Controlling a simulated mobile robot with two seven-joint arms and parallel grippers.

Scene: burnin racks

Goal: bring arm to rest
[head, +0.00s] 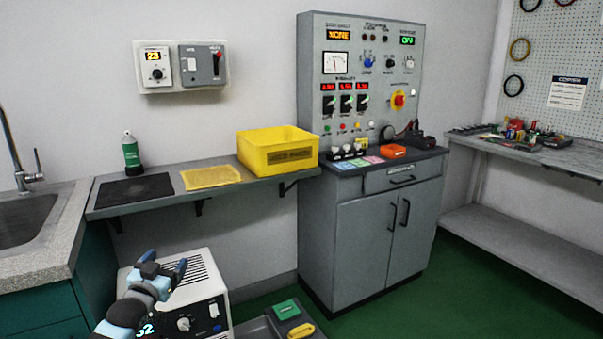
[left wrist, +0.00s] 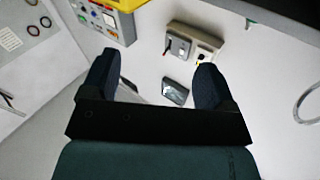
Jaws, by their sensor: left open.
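My left arm comes in from the bottom left of the head view. Its left gripper (head: 167,262) is raised in front of and over a white bench unit with knobs and a vented top (head: 188,300). The fingers stand apart with nothing between them. In the left wrist view the two dark fingers of the left gripper (left wrist: 156,75) are spread, and the gap between them is empty. The gripper touches nothing that I can see. My right gripper shows in neither view.
A wall shelf (head: 225,191) holds a yellow bin (head: 277,153), a dark mat (head: 135,190) and a green bottle (head: 131,155). A sink (head: 25,220) is at the left. A grey control cabinet (head: 372,240) stands centre-right. Green floor is open at the right.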

